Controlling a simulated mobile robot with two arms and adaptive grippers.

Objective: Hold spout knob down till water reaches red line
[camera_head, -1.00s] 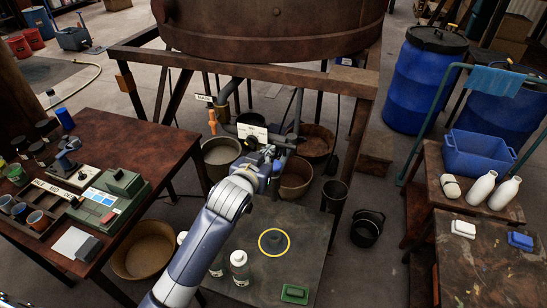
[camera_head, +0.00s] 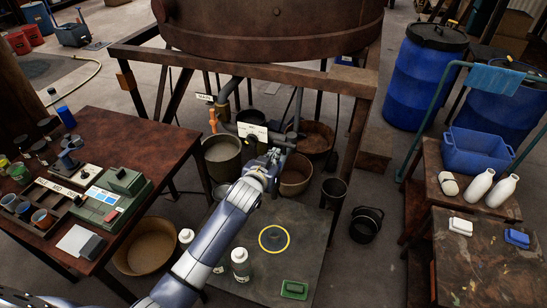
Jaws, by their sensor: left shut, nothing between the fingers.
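My left gripper (camera_head: 272,157) reaches up under the big rusty vat (camera_head: 270,28), among the pipes. It is small and dark here, and its fingers look closed with nothing seen between them. A white label plate (camera_head: 252,130) with a dark round part on it is just above and left of the gripper. The spout and its knob are hard to pick out among the dark pipes, and I cannot tell whether the gripper touches them. I cannot make out a red line or a water level. My right gripper is out of view.
A dark low board (camera_head: 305,225) below carries a yellow ring (camera_head: 274,239), a white bottle (camera_head: 240,265) and a green tray (camera_head: 294,290). Buckets stand under the vat, including a grey one (camera_head: 222,155). A brown table (camera_head: 120,135) is left; a blue crate (camera_head: 478,152) is right.

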